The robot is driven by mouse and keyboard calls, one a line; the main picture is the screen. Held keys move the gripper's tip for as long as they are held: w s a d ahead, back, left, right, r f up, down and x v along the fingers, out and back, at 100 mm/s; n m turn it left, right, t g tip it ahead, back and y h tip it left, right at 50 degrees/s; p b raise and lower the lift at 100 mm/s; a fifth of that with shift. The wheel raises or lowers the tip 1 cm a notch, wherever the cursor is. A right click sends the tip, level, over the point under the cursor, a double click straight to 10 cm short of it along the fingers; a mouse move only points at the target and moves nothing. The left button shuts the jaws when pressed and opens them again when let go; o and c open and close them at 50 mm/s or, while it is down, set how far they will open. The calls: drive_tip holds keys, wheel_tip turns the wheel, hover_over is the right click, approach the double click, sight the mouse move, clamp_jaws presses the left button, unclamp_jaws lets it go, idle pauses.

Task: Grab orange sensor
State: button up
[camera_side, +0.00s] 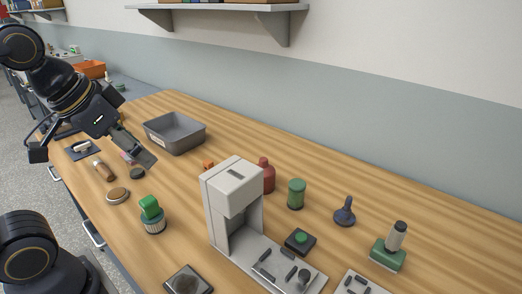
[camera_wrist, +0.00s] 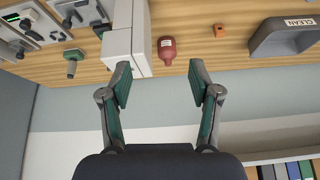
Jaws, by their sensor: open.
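The orange sensor (camera_side: 208,165) is a small orange block on the wooden table, mostly hidden behind the white machine in the side view. In the wrist view the orange sensor (camera_wrist: 219,30) lies in the open, between the red bottle and the grey bin. My gripper (camera_side: 145,158) is above the table at the left in the side view, left of the sensor and apart from it. In the wrist view my gripper (camera_wrist: 160,80) has its two fingers spread with nothing between them.
A white machine (camera_side: 234,175) stands mid-table, close to the sensor. A red bottle (camera_side: 267,175) is right of it. A grey bin (camera_side: 176,134) labelled "CLEAN" sits behind my gripper. A green canister (camera_side: 296,194) and several small objects are spread around. A wall runs along the back.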

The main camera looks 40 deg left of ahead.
drive_tip(key=w+a+r, duration=0.1)
drive_tip(key=w+r, duration=0.5)
drive_tip(key=n+g, duration=0.1)
drive_tip(key=g, duration=0.5)
hover_over(208, 161)
drive_tip(key=f, duration=2.8)
drive_tip(key=shift+a, duration=0.3)
drive_tip(key=shift+d+f, duration=0.15)
drive_tip(key=shift+f, duration=1.35)
drive_tip(key=shift+d+f, duration=0.15)
drive_tip(key=shift+f, duration=1.35)
clamp_jaws()
